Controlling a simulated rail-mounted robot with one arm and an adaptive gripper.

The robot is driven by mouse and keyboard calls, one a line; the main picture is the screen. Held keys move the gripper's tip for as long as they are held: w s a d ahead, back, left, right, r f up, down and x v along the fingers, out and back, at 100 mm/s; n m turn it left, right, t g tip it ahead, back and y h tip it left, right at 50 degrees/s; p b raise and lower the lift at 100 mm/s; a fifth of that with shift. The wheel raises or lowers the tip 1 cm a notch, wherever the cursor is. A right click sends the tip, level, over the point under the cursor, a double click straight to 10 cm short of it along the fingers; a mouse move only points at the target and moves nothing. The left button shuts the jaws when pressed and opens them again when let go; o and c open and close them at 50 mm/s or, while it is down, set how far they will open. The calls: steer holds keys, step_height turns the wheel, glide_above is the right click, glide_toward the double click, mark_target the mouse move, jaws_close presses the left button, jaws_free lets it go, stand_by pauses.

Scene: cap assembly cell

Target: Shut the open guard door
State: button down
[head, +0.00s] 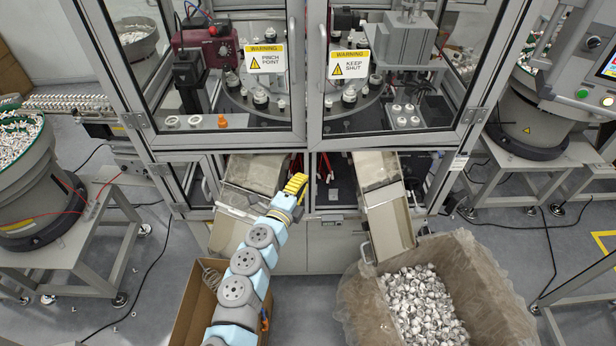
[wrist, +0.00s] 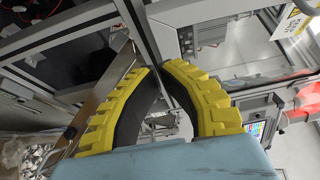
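The guard doors are two tall glazed doors in grey frames on the cell's front. In the head view, the left door (head: 228,138) has a PINCH POINT sign and the right door (head: 395,137) a KEEP SHUT sign. My gripper (head: 297,184) has yellow fingers and is just below the left door's inner bottom corner. In the wrist view my gripper (wrist: 157,68) has its fingertips close together with nothing seen held. A grey frame bar (wrist: 143,30) runs behind them; contact cannot be told.
Below the doors, a left chute (head: 230,228) and a right chute (head: 388,222) slope out. A lined bin (head: 490,285) of small metal parts stands at front right, a cardboard box (head: 188,315) at front left. The floor between them is clear.

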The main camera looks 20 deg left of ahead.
steer(key=s, duration=0.1)
steer(key=n+g+y+p, duration=0.2)
steer(key=n+y+p, duration=0.3)
steer(key=y, duration=0.4)
glide_toward(319, 139)
steer(key=shift+n, duration=0.7)
steer(key=b+x, duration=0.1)
steer(key=x, duration=0.3)
steer(key=shift+w+d+f+b, duration=0.1)
steer(key=shift+b, duration=0.3)
steer(key=shift+b+x, duration=0.75)
steer(key=shift+x, duration=0.9)
steer(key=shift+w+a, duration=0.25)
steer(key=shift+w, duration=0.1)
